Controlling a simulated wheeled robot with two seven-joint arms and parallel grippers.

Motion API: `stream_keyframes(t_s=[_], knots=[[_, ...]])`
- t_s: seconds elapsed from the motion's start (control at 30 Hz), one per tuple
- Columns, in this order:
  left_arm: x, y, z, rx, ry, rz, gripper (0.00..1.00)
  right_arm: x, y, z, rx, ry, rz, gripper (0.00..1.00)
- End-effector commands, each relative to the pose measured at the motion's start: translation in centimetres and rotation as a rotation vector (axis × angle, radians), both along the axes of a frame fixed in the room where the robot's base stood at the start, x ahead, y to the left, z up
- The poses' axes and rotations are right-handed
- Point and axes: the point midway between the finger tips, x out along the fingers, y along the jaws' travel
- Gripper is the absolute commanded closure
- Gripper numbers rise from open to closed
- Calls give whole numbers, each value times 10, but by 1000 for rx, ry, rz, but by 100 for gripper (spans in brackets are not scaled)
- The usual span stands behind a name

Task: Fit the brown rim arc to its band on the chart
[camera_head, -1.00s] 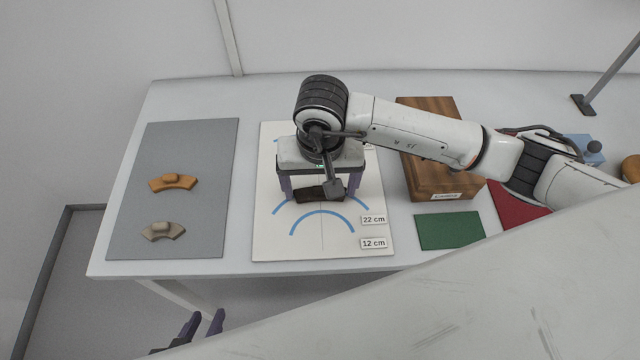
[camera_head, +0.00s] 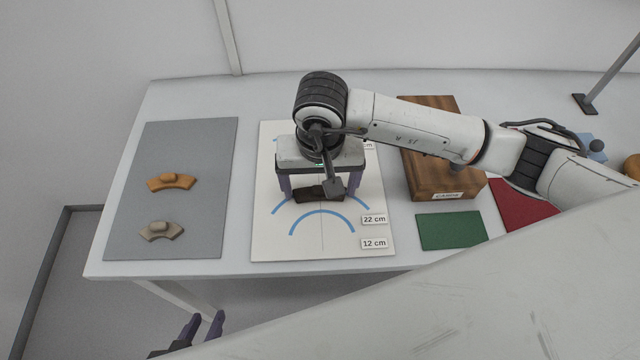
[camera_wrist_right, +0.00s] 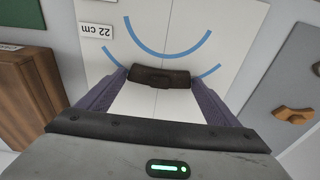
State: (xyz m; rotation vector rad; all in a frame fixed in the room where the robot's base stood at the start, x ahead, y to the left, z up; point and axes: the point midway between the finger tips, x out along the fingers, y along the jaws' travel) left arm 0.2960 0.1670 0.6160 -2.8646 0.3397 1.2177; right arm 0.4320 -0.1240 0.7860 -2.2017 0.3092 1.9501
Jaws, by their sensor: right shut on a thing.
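The dark brown rim arc (camera_head: 318,194) is held between the fingers of my right gripper (camera_head: 316,192), over the middle of the white chart (camera_head: 275,240). In the right wrist view the brown arc (camera_wrist_right: 160,77) spans between the two purple fingertips, across the line of the second blue band, whose ends show on both sides. I cannot tell whether the arc touches the chart. The smaller blue band (camera_head: 322,213) lies clear in front of it. Part of the chart is hidden under my right gripper. My left gripper (camera_head: 204,325) is low at the bottom left, fingers apart and empty, off the table.
A grey mat (camera_head: 210,225) at left holds an orange arc (camera_head: 180,183) and a beige arc (camera_head: 165,234). Right of the chart stand a wooden box (camera_head: 440,172), a green mat (camera_head: 450,231) and a red mat (camera_head: 520,207). The 22 cm label (camera_head: 373,219) sits on the chart.

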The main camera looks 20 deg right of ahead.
Motion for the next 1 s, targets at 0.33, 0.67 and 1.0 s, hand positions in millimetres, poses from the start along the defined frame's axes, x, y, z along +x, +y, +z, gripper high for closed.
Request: stream_keyframes(t_s=[0.33,0.67,1.0], knots=[[0,0,-1,1,0,1,69,0,0,0,0,-1,-1,42],[1,0,-3,0,-2,1,69,0,0,-1,0,-1,-1,42],[1,0,-8,0,-2,1,69,0,0,-1,0,-1,0,42]])
